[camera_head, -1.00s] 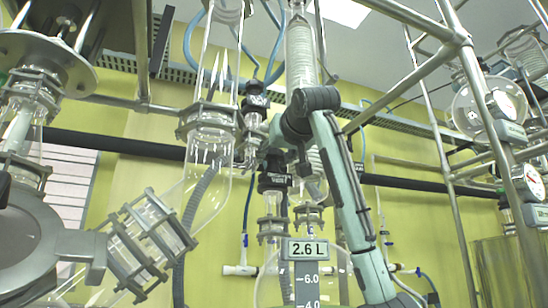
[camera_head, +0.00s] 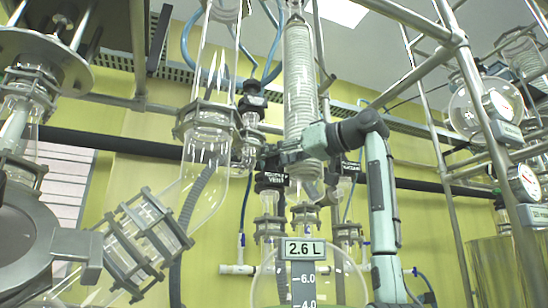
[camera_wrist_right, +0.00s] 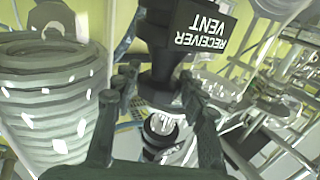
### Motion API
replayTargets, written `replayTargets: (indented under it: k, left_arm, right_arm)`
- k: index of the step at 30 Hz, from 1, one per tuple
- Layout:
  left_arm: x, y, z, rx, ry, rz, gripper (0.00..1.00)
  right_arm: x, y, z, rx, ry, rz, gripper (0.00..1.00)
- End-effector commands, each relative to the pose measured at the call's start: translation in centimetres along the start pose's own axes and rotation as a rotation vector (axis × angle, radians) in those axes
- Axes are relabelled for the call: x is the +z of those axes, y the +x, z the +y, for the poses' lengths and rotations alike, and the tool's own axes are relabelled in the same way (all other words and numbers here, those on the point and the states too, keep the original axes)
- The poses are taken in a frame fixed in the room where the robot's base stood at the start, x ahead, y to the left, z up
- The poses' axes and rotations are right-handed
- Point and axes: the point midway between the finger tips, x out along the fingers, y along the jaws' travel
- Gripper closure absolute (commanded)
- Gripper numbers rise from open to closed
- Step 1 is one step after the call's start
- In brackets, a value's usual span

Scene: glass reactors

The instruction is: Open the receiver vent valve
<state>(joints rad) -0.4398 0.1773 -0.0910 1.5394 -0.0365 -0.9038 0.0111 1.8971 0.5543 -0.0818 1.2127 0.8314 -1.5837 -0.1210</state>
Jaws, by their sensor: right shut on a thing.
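The receiver vent valve (camera_head: 272,181) is a black fitting with a white-lettered label, on glassware above the 2.6 L receiver (camera_head: 342,282) in the head view. In the right wrist view its label (camera_wrist_right: 205,32) reads upside down, beside the black valve body (camera_wrist_right: 160,60). My right gripper (camera_wrist_right: 160,98) has a finger on each side of the black valve part and is shut on it. In the head view the right gripper (camera_head: 264,160) reaches the valve from the right, just above the label; its fingertips are hard to make out. My left gripper is not in view.
A coiled glass condenser (camera_head: 301,75) rises close to my forearm. Metal frame poles (camera_head: 470,130) and gauges (camera_head: 528,182) stand at the right.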

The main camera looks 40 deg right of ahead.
Motion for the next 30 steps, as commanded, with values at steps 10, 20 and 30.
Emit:
replayTargets:
  k: [10,20,30]
  left_arm:
    - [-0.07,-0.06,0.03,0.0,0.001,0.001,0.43]
    - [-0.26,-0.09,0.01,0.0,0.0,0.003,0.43]
    - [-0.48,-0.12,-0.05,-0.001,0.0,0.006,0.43]
  right_arm:
    - [-0.12,-0.09,0.09,-0.021,0.0,0.003,0.87]
    - [-0.11,-0.08,0.1,-0.02,0.0,0.002,0.4]
    - [-0.11,-0.12,0.27,-0.016,0.001,0.003,0.37]
